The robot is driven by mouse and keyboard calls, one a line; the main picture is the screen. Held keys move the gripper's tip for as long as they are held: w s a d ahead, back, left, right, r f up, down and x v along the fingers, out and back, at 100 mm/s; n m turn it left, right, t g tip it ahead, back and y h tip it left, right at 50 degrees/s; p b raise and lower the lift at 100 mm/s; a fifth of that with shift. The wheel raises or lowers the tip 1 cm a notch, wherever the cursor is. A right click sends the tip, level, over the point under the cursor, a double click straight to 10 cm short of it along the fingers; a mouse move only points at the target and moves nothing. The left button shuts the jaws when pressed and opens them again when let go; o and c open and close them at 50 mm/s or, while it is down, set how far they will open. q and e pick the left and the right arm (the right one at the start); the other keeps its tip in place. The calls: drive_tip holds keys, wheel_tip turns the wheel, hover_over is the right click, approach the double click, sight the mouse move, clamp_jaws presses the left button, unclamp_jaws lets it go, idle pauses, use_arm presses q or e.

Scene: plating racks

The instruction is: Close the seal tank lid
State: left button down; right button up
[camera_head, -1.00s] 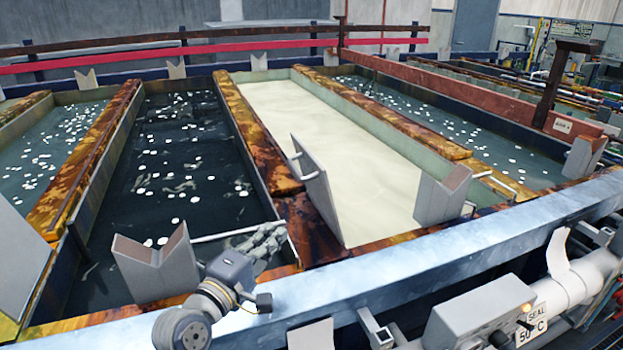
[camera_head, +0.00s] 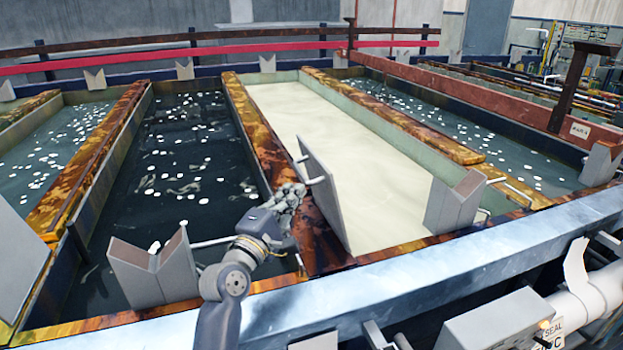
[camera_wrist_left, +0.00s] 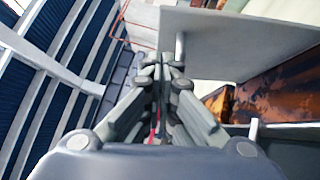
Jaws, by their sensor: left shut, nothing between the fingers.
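The seal tank lid (camera_head: 328,205) is a grey panel standing tilted up at the left edge of the tank of cream liquid (camera_head: 340,150). A short bar handle (camera_head: 313,181) sticks out from its left face. My left gripper (camera_head: 291,194) is shut and empty, just left of the lid, close to the handle. In the left wrist view, the gripper's fingertips (camera_wrist_left: 166,70) are together beside the handle bar (camera_wrist_left: 180,46), with the lid (camera_wrist_left: 240,42) up and to the right. I cannot tell whether they touch. My right gripper is in neither view.
A dark tank (camera_head: 175,190) with floating white pieces lies left of the lid. Grey V-shaped brackets (camera_head: 455,203) stand along the front edge; another bracket (camera_head: 153,270) is left of my arm. A blue-grey rail (camera_head: 400,283) runs along the front.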

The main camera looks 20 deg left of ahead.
sight(322, 168)
use_arm(q)
drive_tip(key=w+d+p, duration=0.1)
drive_tip(key=w, duration=0.1)
drive_tip(key=w+d+r, duration=0.1)
drive_tip(key=w+d, duration=0.1)
drive_tip(key=shift+d+r+p, duration=0.15)
drive_tip(key=shift+d+p, duration=0.15)
drive_tip(key=shift+p, duration=0.05)
drive_tip(key=shift+w, duration=0.1)
